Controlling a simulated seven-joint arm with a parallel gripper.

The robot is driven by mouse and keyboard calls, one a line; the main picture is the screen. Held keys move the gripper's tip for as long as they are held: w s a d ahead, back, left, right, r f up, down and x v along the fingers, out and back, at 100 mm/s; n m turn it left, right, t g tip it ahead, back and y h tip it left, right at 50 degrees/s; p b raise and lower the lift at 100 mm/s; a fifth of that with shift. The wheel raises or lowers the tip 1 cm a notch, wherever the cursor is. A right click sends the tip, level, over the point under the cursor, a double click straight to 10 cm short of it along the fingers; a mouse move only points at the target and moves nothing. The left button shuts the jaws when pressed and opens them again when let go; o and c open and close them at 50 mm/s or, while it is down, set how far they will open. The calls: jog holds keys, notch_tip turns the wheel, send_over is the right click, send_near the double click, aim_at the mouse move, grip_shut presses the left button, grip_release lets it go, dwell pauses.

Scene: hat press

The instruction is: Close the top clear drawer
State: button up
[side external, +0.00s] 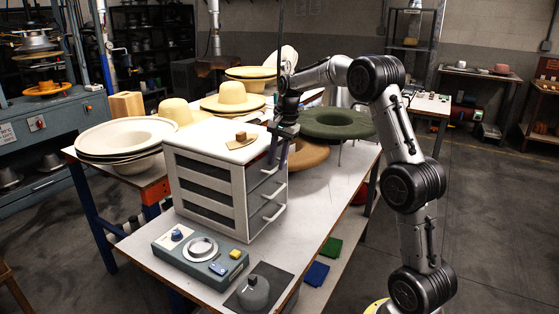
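A white drawer cabinet (238,185) with dark side panels stands on the workbench. Its front faces right and carries three stacked drawers with pale bar handles. The top drawer (262,174) is partly covered by my gripper, and I cannot tell how far it stands out. The middle handle (275,191) and bottom handle (274,214) show below it. My gripper (280,152) points down at the cabinet's upper front edge, close to the top drawer. Its fingertips are dark and small, so I cannot tell whether they are open or touch the drawer.
A small tan hat-like piece (241,139) sits on the cabinet top. A grey control box (200,250) and a grey weight (254,293) lie in front. A green hat (337,123) and brown hat (308,154) lie behind my gripper. Bare benchtop (320,205) lies right of the cabinet.

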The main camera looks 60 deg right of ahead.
jog(key=shift+r, duration=0.15)
notch_tip(320, 180, up, 13)
jog(key=s, duration=0.2)
jog(key=shift+s+r, duration=0.2)
jog(key=shift+s, duration=0.1)
dwell(0.4)
jog(key=s+a+r+n+t, duration=0.1)
jog(key=s+a+r+n, duration=0.3)
jog(key=a, duration=0.5)
jog(key=s+a+r+n+t, duration=0.1)
jog(key=s+a+r+n, duration=0.15)
jog(key=s+a, duration=0.55)
jog(key=s+a+f+n, duration=0.4)
jog(key=s+f+n, duration=0.1)
jog(key=f, duration=0.3)
jog(key=s+a+f+n+t, duration=0.1)
jog(key=s+a+f+n, duration=0.2)
jog(key=s+f+n, duration=0.3)
notch_tip(320, 180, down, 2)
jog(key=shift+s+a+f, duration=0.2)
jog(key=shift+s+a, duration=0.15)
jog(key=shift+s, duration=0.5)
